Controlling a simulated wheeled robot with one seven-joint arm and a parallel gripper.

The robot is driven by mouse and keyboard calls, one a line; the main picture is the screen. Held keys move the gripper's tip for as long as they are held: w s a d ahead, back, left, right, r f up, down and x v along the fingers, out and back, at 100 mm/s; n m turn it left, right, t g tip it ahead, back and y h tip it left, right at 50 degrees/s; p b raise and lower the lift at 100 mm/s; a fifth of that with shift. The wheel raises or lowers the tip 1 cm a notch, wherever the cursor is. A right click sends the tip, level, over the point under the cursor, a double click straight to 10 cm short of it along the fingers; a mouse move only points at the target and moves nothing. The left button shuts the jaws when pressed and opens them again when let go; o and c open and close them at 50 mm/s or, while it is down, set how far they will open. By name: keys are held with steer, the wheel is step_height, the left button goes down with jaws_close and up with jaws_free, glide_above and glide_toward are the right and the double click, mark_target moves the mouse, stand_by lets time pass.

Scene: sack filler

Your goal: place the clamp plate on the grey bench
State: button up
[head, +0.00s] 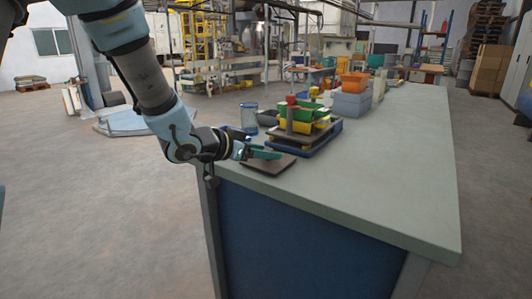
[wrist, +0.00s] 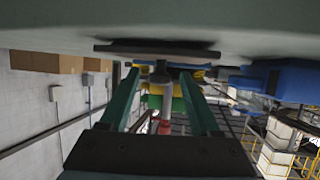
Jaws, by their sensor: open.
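A flat dark brown plate, which I take for the clamp plate (head: 268,164), lies on the near left end of the grey bench (head: 385,190). In the wrist view, which is upside down, the plate (wrist: 155,48) is a thin dark slab on the bench (wrist: 240,25). My gripper (head: 279,155) reaches in level from the left, its green fingers just above the plate. In the wrist view the gripper (wrist: 161,72) is open, fingers apart. A grey post (wrist: 164,95) with a red top (wrist: 165,126) shows between the fingers; whether it joins the plate is unclear.
Stacked green and yellow bins (head: 305,116) stand on a dark tray (head: 310,142) close behind the plate. Grey boxes with an orange bin (head: 354,80) stand further back. The bench's right side is clear.

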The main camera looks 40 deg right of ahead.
steer(key=v, duration=1.1)
steer(key=w+a+f+n+t+y, duration=0.3)
steer(key=w+a+n+t+y, duration=0.15)
steer(key=w+a, duration=0.5)
steer(key=w+a+f+n+t+y, duration=0.1)
steer(key=w+a+f+n+y, duration=0.15)
steer(key=a, duration=0.45)
steer(key=w+a+f+n+t+y, duration=0.1)
steer(key=w+a+n+y, duration=0.15)
steer(key=a, duration=0.45)
steer(key=s+a+f+n+g+y, duration=0.2)
steer(key=s+a+n, duration=0.1)
steer(key=s+a, duration=0.2)
steer(key=s+a+f+n+g+y, duration=0.1)
steer(key=s+a+n+g+y, duration=0.1)
steer(key=a, duration=0.7)
steer(key=s+n+g, duration=0.1)
steer(key=s+n, duration=0.1)
steer(key=s, duration=0.1)
steer(key=shift+s+a+f, duration=0.2)
steer(key=shift+f, duration=0.2)
steer(key=shift+r+p, duration=0.1)
steer(key=shift+p, duration=0.25)
step_height(320, 180, up, 9)
steer(key=p, duration=0.9)
steer(key=shift+r, duration=0.25)
